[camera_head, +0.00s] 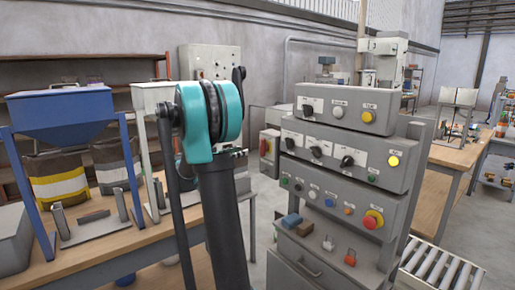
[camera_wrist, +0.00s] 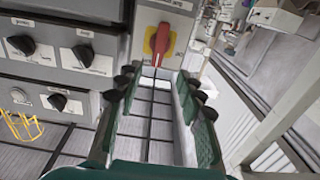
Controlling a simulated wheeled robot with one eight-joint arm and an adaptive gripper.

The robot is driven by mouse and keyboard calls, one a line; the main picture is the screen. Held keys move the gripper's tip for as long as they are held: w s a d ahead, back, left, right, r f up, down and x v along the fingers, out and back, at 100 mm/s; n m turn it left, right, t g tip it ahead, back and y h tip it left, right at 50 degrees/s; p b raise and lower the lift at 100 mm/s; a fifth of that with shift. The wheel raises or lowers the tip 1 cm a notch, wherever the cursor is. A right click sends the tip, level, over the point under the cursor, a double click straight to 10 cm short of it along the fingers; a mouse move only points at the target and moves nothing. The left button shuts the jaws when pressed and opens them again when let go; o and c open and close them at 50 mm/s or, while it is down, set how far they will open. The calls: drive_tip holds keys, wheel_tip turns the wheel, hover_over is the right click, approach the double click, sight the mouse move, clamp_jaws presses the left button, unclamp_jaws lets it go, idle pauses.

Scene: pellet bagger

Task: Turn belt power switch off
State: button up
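A red rotary handle on a yellow plate (camera_wrist: 160,40) sits on a grey box face at the top of the wrist view. Its label is too small to read, so I cannot confirm that it is the belt power switch. A similar red and yellow switch (camera_head: 265,147) shows on a small grey box left of the control panel in the head view. My gripper (camera_wrist: 158,82) is open and empty, its two fingers spread on either side of the line to the red handle. Contact with the handle is not visible. In the head view my arm hides the gripper.
The grey control panel (camera_head: 345,146) carries several black knobs, buttons and a red emergency-stop button (camera_head: 373,219). Black knobs (camera_wrist: 83,52) also show left of my fingers. A blue hopper (camera_head: 62,108) stands on a workbench at left, and a roller conveyor (camera_head: 440,268) is at lower right.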

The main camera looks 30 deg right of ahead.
sight(261, 146)
drive_tip(key=d, duration=1.1)
drive_tip(key=shift+w, duration=0.35)
clamp_jaws()
